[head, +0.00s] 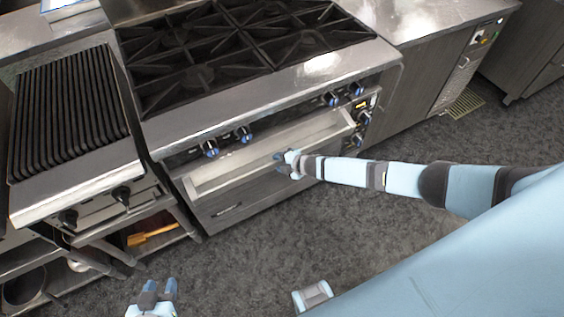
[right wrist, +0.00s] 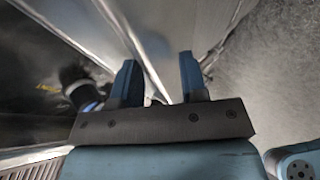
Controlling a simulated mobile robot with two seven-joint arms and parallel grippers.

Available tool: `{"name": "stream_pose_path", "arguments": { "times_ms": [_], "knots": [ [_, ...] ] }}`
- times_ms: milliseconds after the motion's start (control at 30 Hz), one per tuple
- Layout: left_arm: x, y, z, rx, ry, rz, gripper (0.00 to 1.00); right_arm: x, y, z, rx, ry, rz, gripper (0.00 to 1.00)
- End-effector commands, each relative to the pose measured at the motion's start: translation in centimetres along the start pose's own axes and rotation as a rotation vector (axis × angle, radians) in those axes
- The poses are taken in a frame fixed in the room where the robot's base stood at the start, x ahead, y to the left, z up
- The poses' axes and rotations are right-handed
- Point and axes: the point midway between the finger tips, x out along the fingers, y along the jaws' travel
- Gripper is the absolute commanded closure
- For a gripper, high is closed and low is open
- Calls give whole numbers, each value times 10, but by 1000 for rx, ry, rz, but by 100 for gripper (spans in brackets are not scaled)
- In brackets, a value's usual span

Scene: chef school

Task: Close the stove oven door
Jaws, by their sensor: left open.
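The stove (head: 270,93) has black burner grates on top and blue-ringed knobs along its front. Its oven door (head: 250,190) stands partly open below the knobs, with its pale inner side and metal rim showing. My right gripper (head: 283,158) is at the door's upper edge, near the middle. In the right wrist view its fingers (right wrist: 158,82) are apart, with a metal edge running beyond the gap; I cannot tell whether they touch it. My left gripper (head: 158,288) is open and empty over the floor at the bottom of the head view.
A ribbed grill (head: 68,110) stands left of the stove, above a shelf with a yellow-orange utensil (head: 152,235). A counter with a cabinet (head: 410,100) stands to the right. The grey floor (head: 260,245) before the oven is clear apart from my own parts.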

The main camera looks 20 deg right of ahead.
Motion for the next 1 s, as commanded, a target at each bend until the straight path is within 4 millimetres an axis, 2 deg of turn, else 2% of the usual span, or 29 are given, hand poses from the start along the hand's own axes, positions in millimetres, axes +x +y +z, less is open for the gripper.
{"name": "stream_pose_path", "arguments": {
  "times_ms": [33, 433, 567, 767, 1000],
  "knots": [
    [1, 0, 1, 0, 1, 0, 57, 6, 22, 2, -6, -4, 28, 57],
    [1, -1, -1, 1, 4, -1, 57, 5, 23, 1, -5, 0, 30, 57],
    [0, -1, -2, 0, 3, -1, 57, -2, 23, 1, -5, 0, 30, 53],
    [-4, -1, -9, 1, 2, -1, 57, -37, 22, 3, -7, -2, 27, 57],
    [-8, 0, -12, 1, 1, -1, 57, -94, 11, 1, -7, -3, 17, 57]
  ]
}}
